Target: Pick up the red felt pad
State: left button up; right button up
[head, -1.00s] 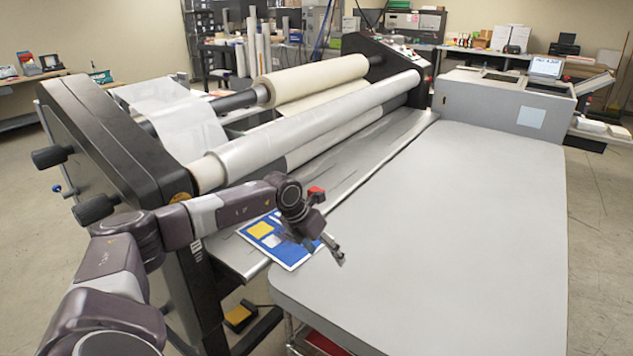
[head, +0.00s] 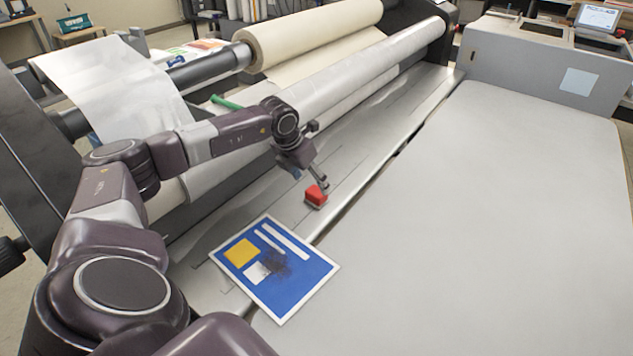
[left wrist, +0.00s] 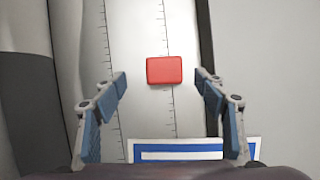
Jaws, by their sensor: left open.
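The red felt pad (head: 316,197) lies on the grey metal bed of the laminator, just beyond the blue printed panel in the head view. In the left wrist view the pad (left wrist: 164,70) shows as a red rounded block, ahead of the fingertips and between their lines. My left gripper (head: 322,184) is right by the pad in the head view; in the left wrist view its fingers (left wrist: 163,86) are spread wide and hold nothing. I cannot tell the exact height of the fingers above the bed. My right gripper is not in view.
The blue panel with yellow and white patches (head: 280,268) lies across the bed and table edge. The long white roller (head: 340,80) runs close behind my left gripper. A green rod (head: 226,103) is near the film. The wide grey table (head: 490,220) at right is clear.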

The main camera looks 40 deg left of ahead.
aim_at(315, 191)
pick_arm(q)
jog(key=shift+b+x, duration=0.35)
jog(key=shift+x, duration=0.55)
jog(key=b+x, duration=0.2)
jog(key=x, duration=0.1)
jog(key=b+x, duration=0.1)
jog(key=shift+s+d+f, duration=0.15)
jog(key=shift+d+f, duration=0.2)
jog(key=shift+f, duration=0.15)
jog(key=shift+c, duration=0.9)
jog(key=c, duration=1.1)
jog(key=shift+o, duration=0.2)
jog(key=shift+r, duration=0.25)
